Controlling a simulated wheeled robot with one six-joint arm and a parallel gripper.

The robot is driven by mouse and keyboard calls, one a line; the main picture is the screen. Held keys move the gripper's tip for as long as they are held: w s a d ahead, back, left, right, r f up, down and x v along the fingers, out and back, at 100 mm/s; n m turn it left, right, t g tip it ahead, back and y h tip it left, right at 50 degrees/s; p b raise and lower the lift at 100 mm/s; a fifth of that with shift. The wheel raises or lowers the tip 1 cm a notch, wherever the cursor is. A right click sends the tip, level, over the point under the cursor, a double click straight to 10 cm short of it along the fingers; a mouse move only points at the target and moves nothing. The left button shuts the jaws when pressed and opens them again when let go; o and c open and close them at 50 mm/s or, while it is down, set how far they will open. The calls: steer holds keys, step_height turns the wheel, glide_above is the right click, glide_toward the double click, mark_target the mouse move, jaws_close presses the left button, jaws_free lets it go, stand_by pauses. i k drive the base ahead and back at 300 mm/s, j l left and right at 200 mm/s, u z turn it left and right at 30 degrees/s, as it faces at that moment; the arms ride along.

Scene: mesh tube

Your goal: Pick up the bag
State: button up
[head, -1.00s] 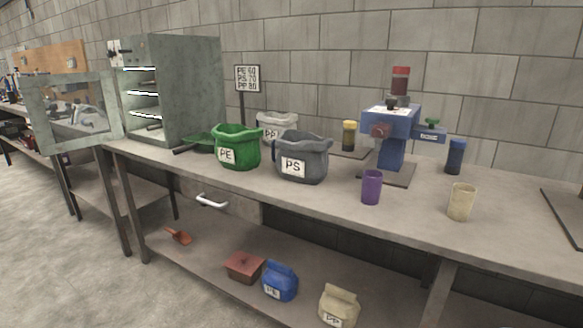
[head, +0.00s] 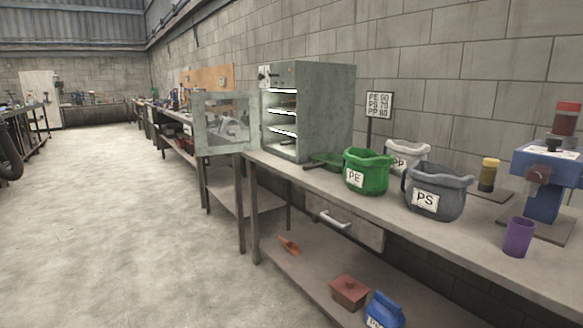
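Three open bags stand on the workbench in the head view. The green bag (head: 369,172) is labelled PE, the grey bag (head: 437,192) is labelled PS, and the white bag (head: 406,156) behind them is labelled PP. A closed blue bag (head: 385,309) sits on the lower shelf, cut off by the bottom edge of the picture. The task does not say which bag is meant. My gripper is not in view.
A metal cabinet (head: 312,110) with lit shelves stands on the bench, its glass door (head: 225,124) swung open leftward. A purple cup (head: 517,237) and blue machine (head: 545,180) are at right. A reddish box (head: 349,291) and orange scoop (head: 289,245) lie below. Open floor (head: 110,220) is at left.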

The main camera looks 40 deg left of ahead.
mark_target(406, 154)
steer(key=u, duration=1.35)
steer(key=i+j+z, duration=0.7)
steer(key=j, duration=0.3)
steer(key=i+j, duration=0.15)
steer(key=j, duration=0.2)
steer(key=i+j+z, duration=0.1)
steer(key=i+j, duration=0.25)
steer(key=j, duration=0.3)
steer(key=i+j+z, duration=0.1)
steer(key=j, duration=0.25)
steer(key=i+j, duration=0.2)
steer(key=j, duration=0.15)
steer(key=i+j+z, duration=0.1)
steer(key=j, duration=0.25)
